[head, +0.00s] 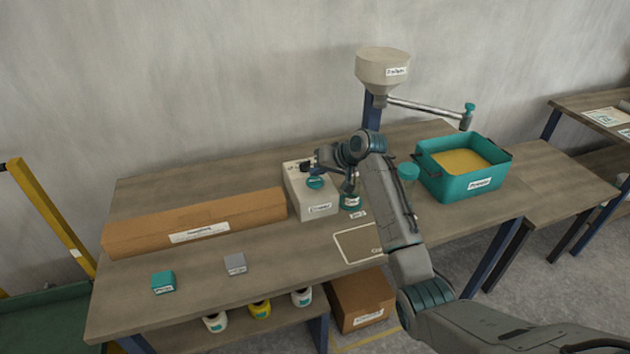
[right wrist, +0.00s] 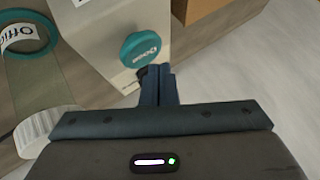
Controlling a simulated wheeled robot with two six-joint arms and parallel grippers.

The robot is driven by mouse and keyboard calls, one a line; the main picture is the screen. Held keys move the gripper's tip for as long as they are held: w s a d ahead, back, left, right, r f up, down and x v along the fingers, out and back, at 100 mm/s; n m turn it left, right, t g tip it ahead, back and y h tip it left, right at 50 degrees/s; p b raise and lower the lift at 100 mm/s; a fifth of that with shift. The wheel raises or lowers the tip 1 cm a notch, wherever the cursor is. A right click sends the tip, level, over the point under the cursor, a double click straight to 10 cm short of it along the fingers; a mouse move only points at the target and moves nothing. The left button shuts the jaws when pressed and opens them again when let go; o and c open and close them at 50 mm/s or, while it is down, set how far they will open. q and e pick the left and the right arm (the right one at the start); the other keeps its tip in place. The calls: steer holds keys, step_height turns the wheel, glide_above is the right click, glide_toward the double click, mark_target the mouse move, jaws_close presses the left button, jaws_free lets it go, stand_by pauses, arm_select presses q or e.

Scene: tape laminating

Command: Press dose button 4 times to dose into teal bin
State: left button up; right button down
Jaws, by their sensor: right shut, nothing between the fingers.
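The dose button is a round teal knob (head: 316,183) on a white box (head: 318,206) in the middle of the table. It also shows in the right wrist view (right wrist: 141,49), with a label on its face. My right gripper (head: 306,166) is shut and empty, right by the button; in the right wrist view its fingertips (right wrist: 158,72) lie just below the button. I cannot tell whether they touch it. The teal bin (head: 485,188) stands on the right of the table with yellow material in it. A beige hopper (head: 383,72) has a pipe ending in a nozzle (head: 467,118) above the bin. My left gripper is out of view.
A long cardboard box (head: 200,222) lies left of the white box. A teal block (head: 163,282) and a grey block (head: 235,263) sit at the front left.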

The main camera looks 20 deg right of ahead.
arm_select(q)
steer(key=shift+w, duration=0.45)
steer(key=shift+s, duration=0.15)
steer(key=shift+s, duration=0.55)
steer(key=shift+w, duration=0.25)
arm_select(e)
steer(key=shift+f+p, duration=0.3)
steer(key=shift+f, duration=0.1)
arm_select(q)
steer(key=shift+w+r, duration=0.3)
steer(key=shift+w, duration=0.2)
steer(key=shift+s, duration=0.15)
